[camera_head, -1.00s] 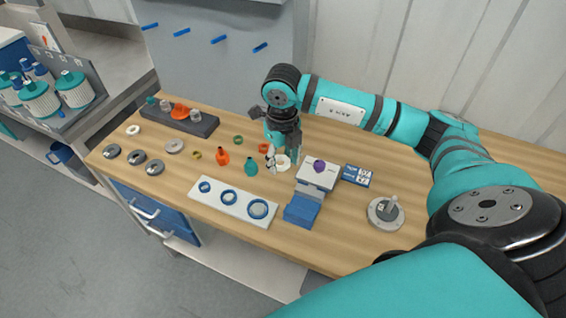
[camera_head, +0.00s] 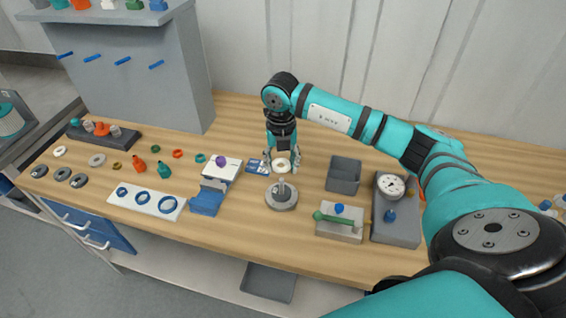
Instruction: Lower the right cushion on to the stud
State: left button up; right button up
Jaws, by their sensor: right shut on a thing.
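My right gripper (camera_head: 282,160) points down and is shut on a pale, cream-coloured ring-shaped cushion (camera_head: 281,169). The cushion is held roughly level above and slightly behind the stud (camera_head: 281,188). The stud is a short upright metal post on a round grey base (camera_head: 283,203) on the bench. The cushion seems to be clear of the stud's top, but the exact gap is hard to judge from this angle. My left gripper is not in view.
Left of the base stand a white and blue block with a purple knob (camera_head: 222,160) and a blue card (camera_head: 258,166). To the right are a grey bin (camera_head: 344,175), a green-handled fixture (camera_head: 340,222) and a gauge unit (camera_head: 395,208). A white ring board (camera_head: 147,203) lies left.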

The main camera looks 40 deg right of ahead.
aim_at(282, 181)
jog(key=shift+f+b, duration=0.3)
jog(key=shift+f, duration=0.25)
jog(key=shift+f+b, duration=0.75)
jog(key=shift+f, duration=0.4)
jog(key=shift+f+b, duration=1.8)
jog(key=shift+f, duration=0.65)
jog(key=o, duration=0.9)
jog(key=shift+r, duration=0.1)
notch_tip(282, 181, up, 12)
